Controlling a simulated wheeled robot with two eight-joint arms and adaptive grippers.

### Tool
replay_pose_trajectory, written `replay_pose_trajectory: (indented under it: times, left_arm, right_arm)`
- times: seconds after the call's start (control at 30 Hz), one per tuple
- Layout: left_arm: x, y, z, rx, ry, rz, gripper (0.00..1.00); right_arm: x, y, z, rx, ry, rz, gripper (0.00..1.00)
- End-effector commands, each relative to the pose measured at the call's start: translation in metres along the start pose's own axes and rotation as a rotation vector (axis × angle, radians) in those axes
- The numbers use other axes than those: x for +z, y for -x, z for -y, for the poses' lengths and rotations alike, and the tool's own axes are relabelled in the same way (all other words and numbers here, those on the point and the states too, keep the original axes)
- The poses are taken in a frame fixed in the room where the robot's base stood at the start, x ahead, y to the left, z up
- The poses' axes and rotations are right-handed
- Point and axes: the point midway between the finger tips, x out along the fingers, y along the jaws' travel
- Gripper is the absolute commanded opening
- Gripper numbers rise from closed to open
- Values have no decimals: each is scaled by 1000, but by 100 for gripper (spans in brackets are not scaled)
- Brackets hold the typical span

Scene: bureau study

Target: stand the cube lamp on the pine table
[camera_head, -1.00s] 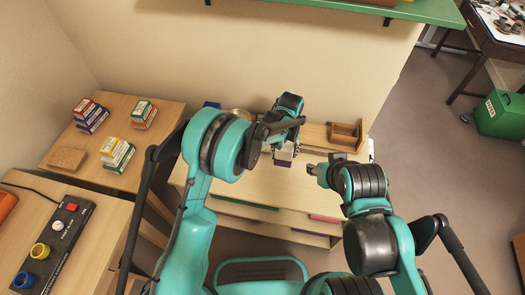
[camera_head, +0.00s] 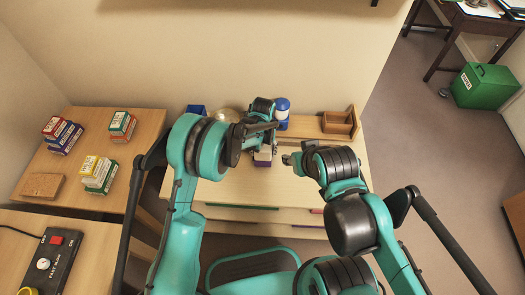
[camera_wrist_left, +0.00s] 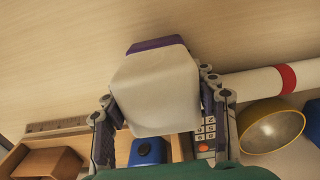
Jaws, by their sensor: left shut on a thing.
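The cube lamp (camera_head: 263,156) is a whitish rounded block with a purple base. My left gripper (camera_head: 262,147) is shut on it, over the light wooden desk (camera_head: 215,188) in the middle. In the left wrist view the lamp (camera_wrist_left: 155,92) sits between the two fingers (camera_wrist_left: 163,120), its purple base at the far end. I cannot tell whether the base touches the desk. My right gripper (camera_head: 290,160) is just right of the lamp, apart from it; its opening is too small to read. Which surface is the pine table is not clear; another wooden table (camera_head: 140,128) stands at left.
Behind the lamp are a blue-and-white bottle (camera_head: 282,112) and a wooden organiser (camera_head: 338,122). The wrist view shows a brass bowl (camera_wrist_left: 270,128), a keypad device (camera_wrist_left: 206,130) and a blue object (camera_wrist_left: 147,152).

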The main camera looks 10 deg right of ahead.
Motion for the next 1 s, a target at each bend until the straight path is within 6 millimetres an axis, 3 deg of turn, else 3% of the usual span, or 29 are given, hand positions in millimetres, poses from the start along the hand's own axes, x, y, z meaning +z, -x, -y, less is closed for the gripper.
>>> replay_pose_trajectory:
  times: [0.07, 0.1, 0.17, 0.57, 1.0]
  left_arm:
    - [0, -4, 0, 0, 1, 0, 20]
    - [0, -3, 0, 0, 1, 0, 66]
    - [0, -3, 0, 0, 1, 0, 79]
    - [0, 4, 0, 0, 1, 0, 79]
    - [0, 94, 0, 0, 1, 0, 79]
  right_arm:
    - [2, -3, 0, 0, 0, 0, 40]
    - [2, -2, 0, 0, 0, 0, 40]
    - [2, -2, 0, 0, 0, 0, 40]
    - [-2, 3, 0, 0, 0, 0, 40]
    - [-20, 28, 0, 0, 0, 0, 40]
